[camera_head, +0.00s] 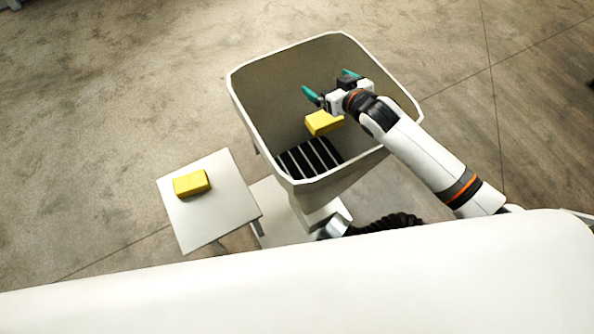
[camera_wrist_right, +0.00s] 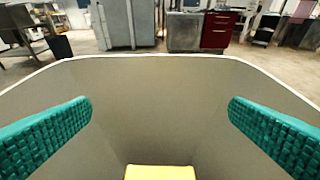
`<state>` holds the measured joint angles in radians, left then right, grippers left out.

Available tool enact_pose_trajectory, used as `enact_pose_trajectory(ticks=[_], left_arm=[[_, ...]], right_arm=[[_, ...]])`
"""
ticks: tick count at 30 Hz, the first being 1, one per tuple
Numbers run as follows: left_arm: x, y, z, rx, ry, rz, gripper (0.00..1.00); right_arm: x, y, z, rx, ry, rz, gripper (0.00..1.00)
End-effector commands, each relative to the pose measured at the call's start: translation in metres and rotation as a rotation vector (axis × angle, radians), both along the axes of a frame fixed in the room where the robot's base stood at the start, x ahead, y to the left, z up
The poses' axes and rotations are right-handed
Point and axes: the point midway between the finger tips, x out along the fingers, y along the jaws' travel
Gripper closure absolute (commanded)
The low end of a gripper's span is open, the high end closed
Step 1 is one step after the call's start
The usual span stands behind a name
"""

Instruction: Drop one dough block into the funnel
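The funnel (camera_head: 262,98) is a large pale, open-topped hopper with dark slats at its bottom; its inner wall also fills the right wrist view (camera_wrist_right: 160,100). My right gripper (camera_head: 328,84) is over the funnel opening, its teal fingers spread wide. A yellow dough block (camera_head: 322,122) is inside the funnel's outline, just below the gripper. In the right wrist view this dough block (camera_wrist_right: 160,173) shows at the bottom edge, between and apart from the fingers. Whether it rests on anything is not visible. A second dough block (camera_head: 191,183) lies on the small table. My left gripper is not in view.
The small white table (camera_head: 228,190) stands left of the funnel. A black ribbed hose (camera_head: 392,222) lies below the funnel. Cabinets, including a dark red one (camera_wrist_right: 217,30), stand in the background.

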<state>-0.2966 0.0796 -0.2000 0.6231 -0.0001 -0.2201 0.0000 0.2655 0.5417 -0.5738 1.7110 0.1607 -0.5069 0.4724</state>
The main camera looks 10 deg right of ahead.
Motion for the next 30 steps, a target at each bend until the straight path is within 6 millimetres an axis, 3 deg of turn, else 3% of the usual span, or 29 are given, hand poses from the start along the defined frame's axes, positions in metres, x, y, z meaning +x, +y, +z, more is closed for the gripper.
enact_pose_trajectory(ticks=[8, 21, 30], left_arm=[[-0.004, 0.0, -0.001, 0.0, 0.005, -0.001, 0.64], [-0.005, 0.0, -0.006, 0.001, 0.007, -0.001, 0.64], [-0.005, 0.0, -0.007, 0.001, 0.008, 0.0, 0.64]], right_arm=[[-0.01, -0.004, 0.002, 0.0, 0.003, 0.0, 0.0], [-0.082, -0.029, 0.034, -0.003, 0.003, 0.002, 0.0], [-0.104, -0.037, 0.045, 0.0, 0.001, 0.001, 0.0]])
